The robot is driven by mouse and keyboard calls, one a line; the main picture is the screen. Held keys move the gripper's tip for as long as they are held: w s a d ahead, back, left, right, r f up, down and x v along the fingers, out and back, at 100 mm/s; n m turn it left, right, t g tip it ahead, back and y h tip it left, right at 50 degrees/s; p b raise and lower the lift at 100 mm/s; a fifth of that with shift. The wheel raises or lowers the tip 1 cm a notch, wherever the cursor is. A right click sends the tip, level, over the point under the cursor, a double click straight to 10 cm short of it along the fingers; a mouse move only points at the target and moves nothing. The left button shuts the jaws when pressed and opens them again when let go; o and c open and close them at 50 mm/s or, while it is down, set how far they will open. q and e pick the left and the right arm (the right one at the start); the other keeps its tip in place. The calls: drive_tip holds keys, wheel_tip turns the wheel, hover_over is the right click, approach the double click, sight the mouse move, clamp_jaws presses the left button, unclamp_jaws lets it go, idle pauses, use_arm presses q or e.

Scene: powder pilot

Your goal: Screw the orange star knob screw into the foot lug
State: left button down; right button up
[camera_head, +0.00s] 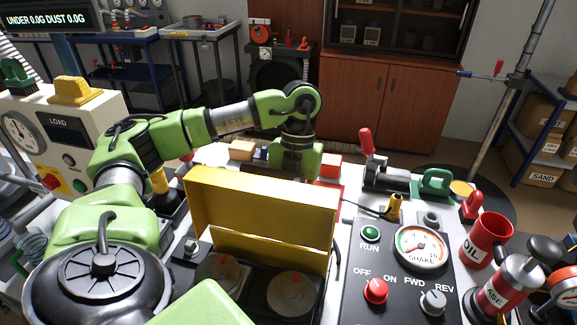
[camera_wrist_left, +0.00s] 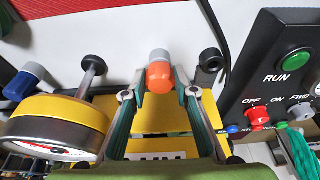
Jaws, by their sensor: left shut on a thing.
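In the left wrist view an orange knob (camera_wrist_left: 160,77) with a pale grey top sits between the fingertips of my left gripper (camera_wrist_left: 160,92). The gripper is shut on it. In the head view my left gripper (camera_head: 296,165) points down behind the yellow housing (camera_head: 265,200), which hides its fingertips and the knob. I cannot tell the foot lug for sure in either view. A dark round-ended post (camera_wrist_left: 210,61) stands just right of the knob in the wrist view. My right gripper is not in view.
The black control panel (camera_head: 367,275) with its RUN button and SHAKE dial is right of the yellow housing. A red OIL can (camera_head: 486,240) stands at the right. In the wrist view a round gauge (camera_wrist_left: 60,125) is close to the left finger.

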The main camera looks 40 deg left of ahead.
use_arm(q)
drive_tip(key=shift+r+p, duration=2.45)
drive_tip(key=shift+r, duration=0.75)
